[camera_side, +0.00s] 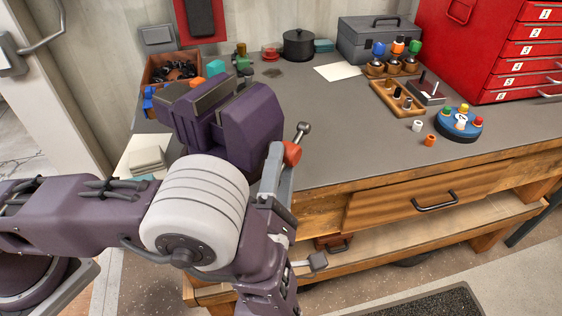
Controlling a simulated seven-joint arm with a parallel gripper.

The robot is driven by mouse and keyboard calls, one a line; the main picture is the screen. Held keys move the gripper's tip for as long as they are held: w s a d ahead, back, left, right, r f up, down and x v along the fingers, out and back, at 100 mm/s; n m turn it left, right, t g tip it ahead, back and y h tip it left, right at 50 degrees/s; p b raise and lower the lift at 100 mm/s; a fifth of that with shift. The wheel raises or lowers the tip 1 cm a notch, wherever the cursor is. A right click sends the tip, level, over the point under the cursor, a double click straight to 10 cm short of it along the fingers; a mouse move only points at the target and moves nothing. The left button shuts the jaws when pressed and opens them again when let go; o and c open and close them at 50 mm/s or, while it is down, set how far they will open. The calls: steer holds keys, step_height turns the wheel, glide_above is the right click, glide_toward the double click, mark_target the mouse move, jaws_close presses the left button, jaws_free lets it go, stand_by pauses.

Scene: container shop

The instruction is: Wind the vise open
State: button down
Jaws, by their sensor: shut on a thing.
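The purple vise (245,125) is mounted on the left front part of the grey workbench (340,135). Its jaws stand near each other; I cannot tell the exact gap between them. The vise handle (303,129) shows as a short metal bar with a round knob, sticking up and right in front of the vise. My arm hides the lower vise, the screw and most of the handle.
An open bin of dark parts (172,70) stands behind the vise. Coloured bottles (397,55), a wooden tray (397,98), a blue round holder (459,127) and loose pegs (430,140) are at right. A red drawer cabinet (500,45) fills the back right. The bench middle is clear.

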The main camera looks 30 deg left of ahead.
steer(key=shift+f+n+t+y, duration=0.1)
steer(key=shift+n+t+y, duration=0.3)
steer(key=c, duration=0.9)
jaws_free()
steer(key=shift+o, duration=0.2)
